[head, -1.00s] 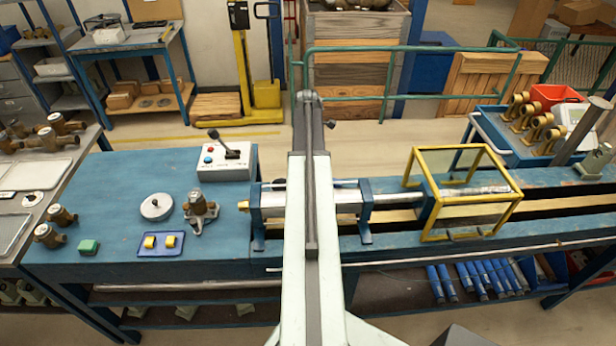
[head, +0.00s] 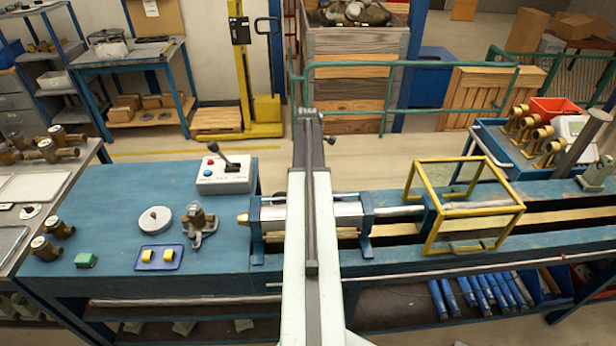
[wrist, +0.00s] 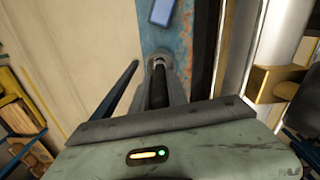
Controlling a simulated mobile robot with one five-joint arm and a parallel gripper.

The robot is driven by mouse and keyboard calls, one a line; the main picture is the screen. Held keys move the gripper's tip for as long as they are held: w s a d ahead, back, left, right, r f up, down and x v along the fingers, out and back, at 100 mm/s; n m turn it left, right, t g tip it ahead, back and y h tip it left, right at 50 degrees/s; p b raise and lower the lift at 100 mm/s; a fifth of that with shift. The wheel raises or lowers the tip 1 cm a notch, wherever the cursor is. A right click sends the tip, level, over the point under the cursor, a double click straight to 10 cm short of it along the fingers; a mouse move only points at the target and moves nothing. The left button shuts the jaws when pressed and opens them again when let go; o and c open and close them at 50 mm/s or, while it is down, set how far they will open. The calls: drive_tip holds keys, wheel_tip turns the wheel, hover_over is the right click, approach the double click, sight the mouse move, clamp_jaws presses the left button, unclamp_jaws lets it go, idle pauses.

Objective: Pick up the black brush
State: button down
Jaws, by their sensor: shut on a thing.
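In the wrist view my gripper (wrist: 160,66) reaches away from its grey-green body, with grey fingers close on both sides of a dark cylinder. This is the black brush (wrist: 158,90), seen as a black handle-like shape. My gripper is shut on it. Its far end is hard to make out, so I cannot tell if it touches the surface beyond. In the head view my arm runs up the middle of the picture. My gripper and the brush are not clearly visible there.
The blue bench (head: 105,200) crosses below. A silver cylinder rig (head: 275,225) lies behind my arm, with a yellow frame (head: 425,200) to its right. A green rail (head: 440,64) stands behind.

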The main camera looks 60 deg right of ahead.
wheel_tip(320, 180, up, 18)
drive_tip(key=p, duration=1.7)
drive_tip(key=shift+f, duration=0.2)
drive_tip(key=shift+f, duration=0.1)
